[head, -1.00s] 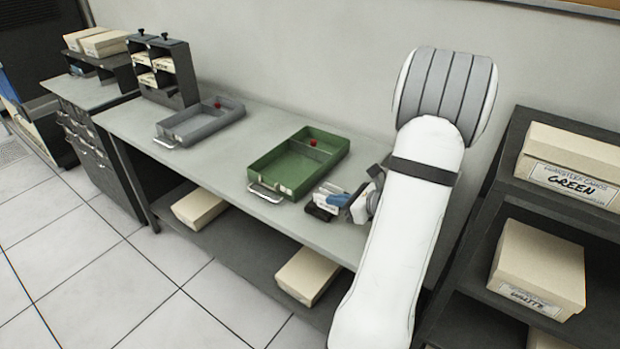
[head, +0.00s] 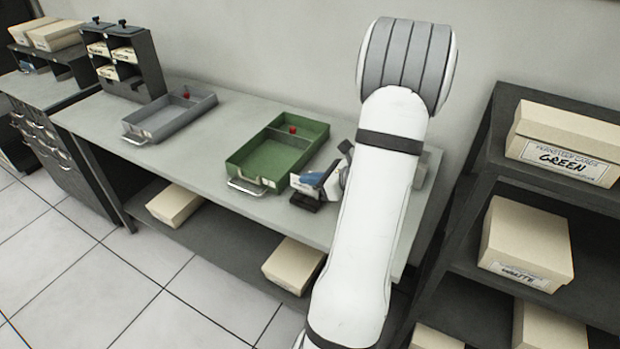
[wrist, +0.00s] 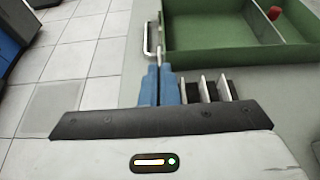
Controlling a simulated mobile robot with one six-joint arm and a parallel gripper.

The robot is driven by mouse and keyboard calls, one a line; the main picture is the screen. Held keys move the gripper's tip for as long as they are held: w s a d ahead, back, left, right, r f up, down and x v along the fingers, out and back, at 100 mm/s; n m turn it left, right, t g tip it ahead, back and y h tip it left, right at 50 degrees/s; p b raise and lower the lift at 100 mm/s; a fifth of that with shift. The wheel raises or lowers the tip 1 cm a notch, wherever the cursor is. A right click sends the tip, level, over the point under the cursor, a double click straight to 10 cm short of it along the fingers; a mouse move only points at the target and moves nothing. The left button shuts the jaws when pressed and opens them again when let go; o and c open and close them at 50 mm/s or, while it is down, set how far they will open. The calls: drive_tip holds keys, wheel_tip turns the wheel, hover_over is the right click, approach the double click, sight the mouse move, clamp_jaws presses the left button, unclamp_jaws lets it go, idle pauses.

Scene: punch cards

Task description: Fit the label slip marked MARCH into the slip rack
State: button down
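My gripper (wrist: 160,88) has its blue fingers close together, shut on a thin slip (wrist: 158,48) seen edge-on; no writing on it is readable. Just right of the fingers in the wrist view is the slip rack (wrist: 215,91), dark with several pale upright slips seen edge-on. The held slip stands beside these, apart from them. In the head view my gripper (head: 320,182) is low over the table, right of the green tray. Pale slip faces (head: 303,183) show beside it, too small to read. My arm hides part of this area.
The green tray (head: 241,163) with a red knob stands close left of my gripper. A grey tray (head: 137,128) and a dark pigeonhole unit (head: 148,62) stand farther left on the table. A shelf (head: 478,195) with card boxes is at right.

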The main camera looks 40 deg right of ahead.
sight(311, 191)
drive_tip(key=shift+s+f+b, duration=0.1)
drive_tip(key=shift+f+b, duration=1.65)
drive_tip(key=shift+f, duration=0.3)
drive_tip(key=shift+f, duration=0.1)
drive_tip(key=shift+d+f+b, duration=0.1)
drive_tip(key=shift+f+b, duration=0.75)
drive_tip(key=c, duration=2.1)
unclamp_jaws()
drive_tip(key=o, duration=0.5)
drive_tip(key=v, duration=0.8)
